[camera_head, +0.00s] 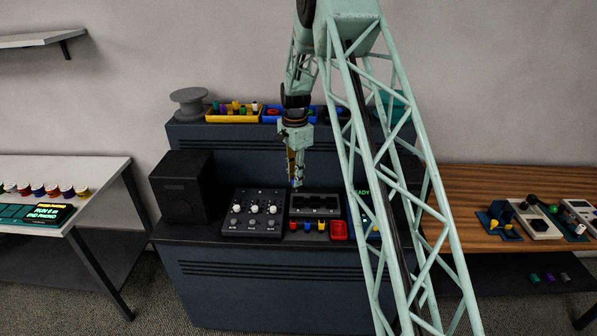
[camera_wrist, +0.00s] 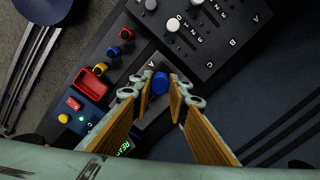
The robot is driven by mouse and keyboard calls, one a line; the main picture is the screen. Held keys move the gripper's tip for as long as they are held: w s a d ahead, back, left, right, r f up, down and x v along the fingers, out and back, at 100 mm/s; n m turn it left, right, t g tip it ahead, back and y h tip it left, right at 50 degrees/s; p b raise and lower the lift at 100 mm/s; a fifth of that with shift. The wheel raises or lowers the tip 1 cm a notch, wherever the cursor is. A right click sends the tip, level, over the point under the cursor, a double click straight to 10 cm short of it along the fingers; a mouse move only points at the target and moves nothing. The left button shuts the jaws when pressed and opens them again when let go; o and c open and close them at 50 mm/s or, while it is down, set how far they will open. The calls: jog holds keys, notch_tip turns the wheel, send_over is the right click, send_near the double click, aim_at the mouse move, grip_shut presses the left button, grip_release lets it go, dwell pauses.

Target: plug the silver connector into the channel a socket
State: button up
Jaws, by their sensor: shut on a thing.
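My gripper (camera_wrist: 159,98) has its two wood-faced fingers on either side of a blue round-ended piece (camera_wrist: 159,83). In the head view my gripper (camera_head: 296,180) points down above the dark socket block (camera_head: 315,213), with a small blue tip below the fingers. No silver surface shows on the held piece, and I cannot tell whether it touches the block. A letter A shows on the block beside it in the wrist view; the socket opening there is hidden. The black send panel (camera_head: 253,224), with white knobs and A, B and C marks, stands left of the block.
Red, yellow and blue plugs (camera_head: 307,226) line the block's front. A red tray (camera_head: 339,230) and a lit panel (camera_wrist: 90,113) sit beside them. A black speaker (camera_head: 183,188) stands left. Coloured bins (camera_head: 233,115) and a grey spool (camera_head: 188,101) are on the shelf behind.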

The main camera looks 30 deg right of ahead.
jog(key=shift+w+d+m+p, duration=0.2)
jog(key=shift+w+d+m, duration=0.05)
jog(key=shift+d+m, duration=0.25)
jog(key=shift+w+d+m+p, duration=0.15)
jog(key=shift+w+d+m, duration=0.05)
jog(key=shift+d+m, duration=0.25)
jog(key=shift+f, duration=0.15)
jog(key=shift+f+b, duration=0.5)
jog(key=shift+f, duration=0.85)
jog(key=shift+f+b, duration=1.55)
jog(key=shift+f, duration=1.1)
dwell(2.2)
jog(key=o, duration=1)
